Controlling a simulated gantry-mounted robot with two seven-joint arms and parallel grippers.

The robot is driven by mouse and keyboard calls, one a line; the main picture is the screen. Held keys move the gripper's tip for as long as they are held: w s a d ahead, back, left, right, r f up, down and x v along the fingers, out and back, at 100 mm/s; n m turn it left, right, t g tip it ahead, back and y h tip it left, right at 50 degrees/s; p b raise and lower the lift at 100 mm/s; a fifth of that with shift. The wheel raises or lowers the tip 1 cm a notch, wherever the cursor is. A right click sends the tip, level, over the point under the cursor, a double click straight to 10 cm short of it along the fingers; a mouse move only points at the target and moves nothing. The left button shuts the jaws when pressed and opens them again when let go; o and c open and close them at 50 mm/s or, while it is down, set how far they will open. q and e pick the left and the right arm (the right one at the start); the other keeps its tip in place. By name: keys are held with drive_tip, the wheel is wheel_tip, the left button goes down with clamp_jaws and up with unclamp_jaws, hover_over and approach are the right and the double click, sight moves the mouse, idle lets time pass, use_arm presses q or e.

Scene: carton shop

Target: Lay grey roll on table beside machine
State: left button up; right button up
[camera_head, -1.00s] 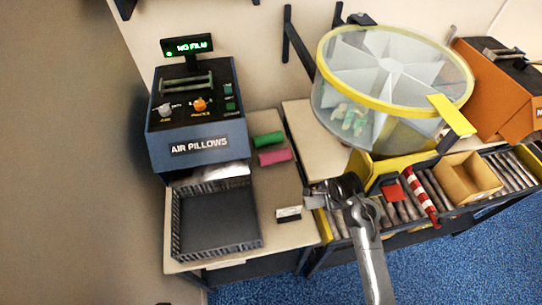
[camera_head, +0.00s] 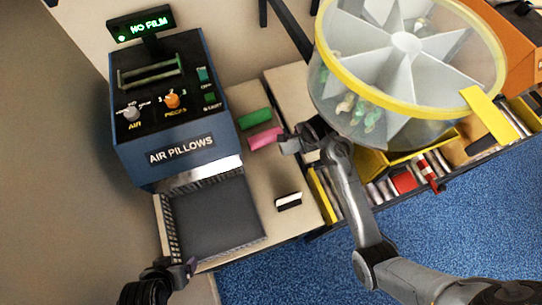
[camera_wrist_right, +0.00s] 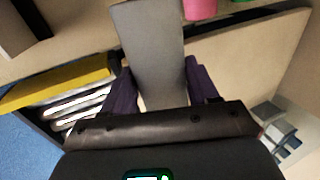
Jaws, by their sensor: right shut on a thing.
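My right gripper (camera_head: 303,140) is shut on the grey roll (camera_head: 289,144), just right of the pink roll (camera_head: 265,138) in the head view. In the right wrist view the grey roll (camera_wrist_right: 150,45) lies between the two dark fingers of the gripper (camera_wrist_right: 158,88) and reaches out over the tabletop. I cannot tell whether it touches the table. The air pillows machine (camera_head: 175,110) stands at the left, its display reading "NO FILM". The table (camera_head: 250,180) has bare surface around the rolls. My left gripper (camera_head: 180,270) is at the lower left; its jaws are not clear.
A green roll (camera_head: 254,117) lies behind the pink one. A dark tray (camera_head: 210,218) sits before the machine, and a small black-and-white block (camera_head: 289,201) lies to its right. A clear drum with a yellow rim (camera_head: 318,70) stands close behind my right arm.

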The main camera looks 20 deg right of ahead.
drive_tip(key=a+f, duration=0.2)
drive_tip(key=a, duration=0.1)
drive_tip(key=s+a+f, duration=0.1)
drive_tip(key=a+f, duration=0.1)
drive_tip(key=a, duration=0.1)
drive_tip(key=s+a+f, duration=0.1)
drive_tip(key=a+f, duration=0.1)
drive_tip(key=a, duration=0.2)
drive_tip(key=shift+s+p, duration=0.15)
drive_tip(key=shift+p, duration=0.25)
drive_tip(key=shift+f, duration=2.1)
drive_tip(key=shift+f, duration=0.1)
drive_tip(key=o, duration=1.2)
